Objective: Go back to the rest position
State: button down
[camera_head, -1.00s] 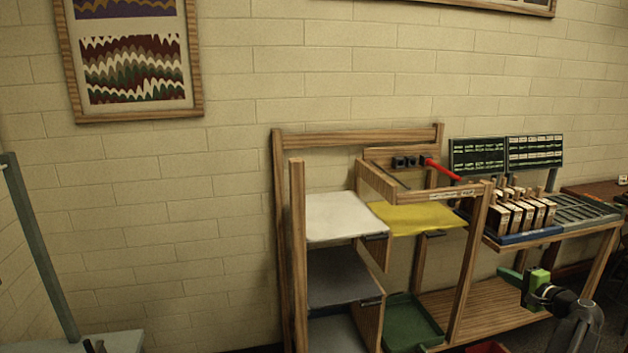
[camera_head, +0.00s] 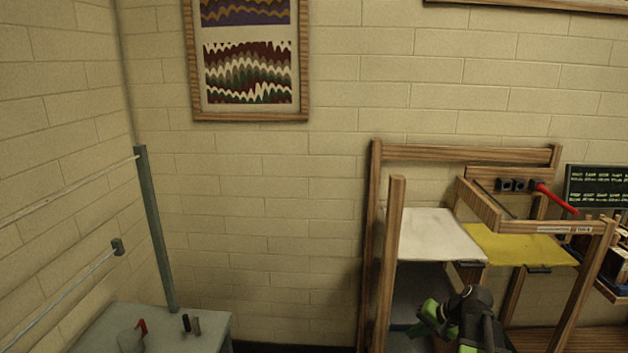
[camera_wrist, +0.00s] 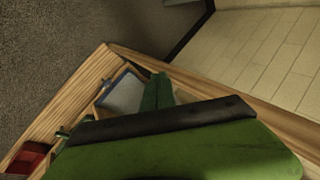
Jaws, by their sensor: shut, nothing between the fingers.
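My gripper (camera_head: 432,312) is at the lower right of the head view, in front of the wooden rack (camera_head: 394,240). Its green fingers are small there and partly hidden by my dark wrist. In the wrist view my gripper (camera_wrist: 160,92) has its green fingers together, with nothing between them. The fingers point toward the wooden frame seen from above, and I cannot tell the exact gap to it.
The rack holds a white sheet (camera_head: 436,234) and a yellow sheet (camera_head: 520,246). A grey-green table (camera_head: 105,325) with a post stands at the left. Bare wall lies between them. A red container (camera_wrist: 28,158) shows in the wrist view.

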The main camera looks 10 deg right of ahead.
jog(key=s+a+n+g+h+p, duration=0.1)
jog(key=s+a+n+g+h, duration=0.1)
jog(key=a, duration=0.9)
jog(key=s+a+n+g+h+p, duration=0.1)
jog(key=s+a+n, duration=0.4)
jog(key=a, duration=0.6)
jog(key=shift+s+a+f+g+h, duration=0.15)
jog(key=shift+a+f+g+h, duration=0.4)
jog(key=shift+g, duration=0.55)
jog(key=shift+d, duration=0.2)
